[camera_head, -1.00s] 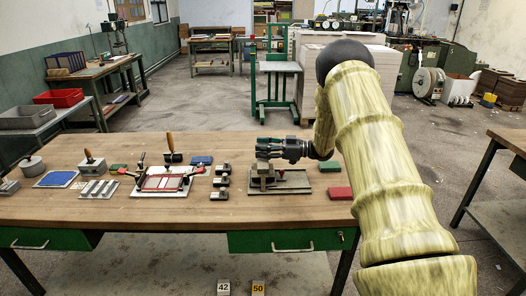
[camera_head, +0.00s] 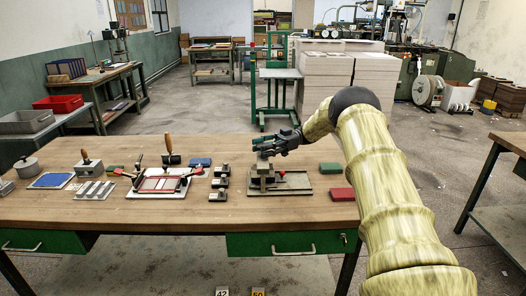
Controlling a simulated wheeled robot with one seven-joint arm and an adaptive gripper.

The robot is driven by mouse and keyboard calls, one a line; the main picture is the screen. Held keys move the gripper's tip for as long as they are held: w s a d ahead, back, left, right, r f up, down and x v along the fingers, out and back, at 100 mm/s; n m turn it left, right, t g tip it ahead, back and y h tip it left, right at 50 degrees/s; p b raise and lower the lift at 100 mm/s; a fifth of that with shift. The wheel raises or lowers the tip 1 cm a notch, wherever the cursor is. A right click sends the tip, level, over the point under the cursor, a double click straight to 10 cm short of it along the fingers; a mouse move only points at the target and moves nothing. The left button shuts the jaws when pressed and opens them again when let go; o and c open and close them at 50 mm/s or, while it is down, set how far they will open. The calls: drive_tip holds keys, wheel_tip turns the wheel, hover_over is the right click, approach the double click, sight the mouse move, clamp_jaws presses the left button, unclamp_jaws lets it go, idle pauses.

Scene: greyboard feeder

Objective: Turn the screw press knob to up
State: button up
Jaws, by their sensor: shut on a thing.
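The screw press (camera_head: 262,180) stands on its grey base plate (camera_head: 293,182) on the right part of the wooden table. My gripper (camera_head: 262,146) is at the top of the press, reaching in from the right and tilted slightly downward to the left. It is shut on the press knob (camera_head: 263,155), which is mostly hidden by the fingers. A small red part (camera_head: 282,173) shows on the base plate, right of the press post. Which way the knob points is too small to tell.
A green block (camera_head: 330,168) and a red block (camera_head: 341,194) lie right of the press. Several small dark blocks (camera_head: 220,183) stand left of it. A red-framed fixture (camera_head: 160,184) sits further left. Bare wood lies in front of the press.

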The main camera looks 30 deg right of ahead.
drive_tip(key=shift+n+g+b, duration=0.45)
drive_tip(key=shift+n+g, duration=0.15)
drive_tip(key=shift+g, duration=0.4)
drive_tip(key=o, duration=1)
drive_tip(key=shift+o, duration=0.2)
drive_tip(key=shift+r, duration=0.1)
wheel_tip(320, 180, up, 10)
drive_tip(key=shift+f, duration=0.1)
